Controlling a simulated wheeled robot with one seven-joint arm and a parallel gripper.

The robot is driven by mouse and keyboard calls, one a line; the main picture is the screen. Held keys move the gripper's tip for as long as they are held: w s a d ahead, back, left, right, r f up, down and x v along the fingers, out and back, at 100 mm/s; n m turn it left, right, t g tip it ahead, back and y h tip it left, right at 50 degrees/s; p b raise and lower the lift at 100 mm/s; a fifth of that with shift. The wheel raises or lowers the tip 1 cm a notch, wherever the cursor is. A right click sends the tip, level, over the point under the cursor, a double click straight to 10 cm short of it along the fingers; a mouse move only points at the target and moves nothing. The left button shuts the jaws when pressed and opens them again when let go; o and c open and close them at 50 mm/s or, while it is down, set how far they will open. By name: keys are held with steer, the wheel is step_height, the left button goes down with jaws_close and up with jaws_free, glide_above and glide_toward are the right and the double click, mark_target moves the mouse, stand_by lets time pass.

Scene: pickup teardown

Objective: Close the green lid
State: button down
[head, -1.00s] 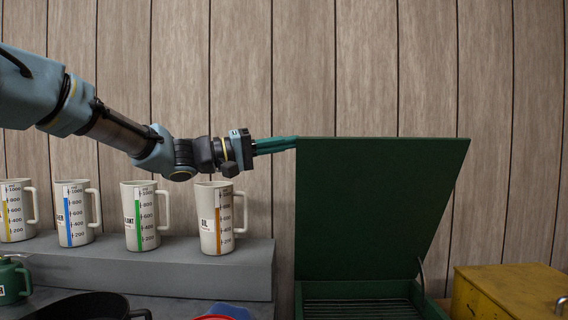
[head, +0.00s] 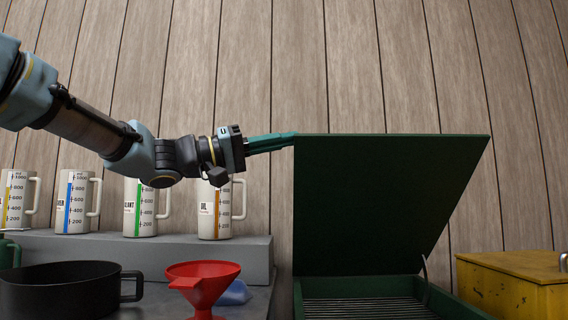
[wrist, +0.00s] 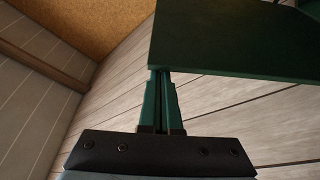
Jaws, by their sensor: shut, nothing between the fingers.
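The green lid (head: 385,200) stands raised and tilted over its green box (head: 440,302), whose slatted inside shows below it. The lid also fills the upper right of the wrist view (wrist: 235,45). My gripper (head: 292,138) has teal fingers that are shut and empty. Its fingertips are at the lid's upper left corner in the head view. In the wrist view the fingertips (wrist: 160,76) meet the lid's near edge; I cannot tell whether they touch it or sit just behind it.
Several measuring jugs (head: 138,208) stand on a grey ledge (head: 150,252) below my arm. A black pan (head: 60,290), a red funnel (head: 203,283) and a blue item (head: 236,293) are at the front left. A yellow box (head: 515,280) stands right of the green box.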

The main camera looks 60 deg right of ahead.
steer(key=s+a+f+m+b, duration=0.1)
steer(key=a+f+m+b, duration=0.1)
steer(key=b, duration=0.6)
steer(key=s+a+f+m+g+b, duration=0.1)
steer(key=s+a+f+b, duration=0.1)
steer(key=a+f+b, duration=0.2)
step_height(320, 180, down, 3)
steer(key=b, duration=0.4)
steer(key=shift+s+a+m+y+b, duration=0.25)
steer(key=shift+a+m+y+b, duration=0.1)
steer(key=shift+m+y+b, duration=0.05)
steer(key=shift+f, duration=0.1)
step_height(320, 180, up, 4)
steer(key=w+d+p, duration=0.2)
steer(key=f+v, duration=0.1)
steer(key=v, duration=0.8)
steer(key=shift+a, duration=0.4)
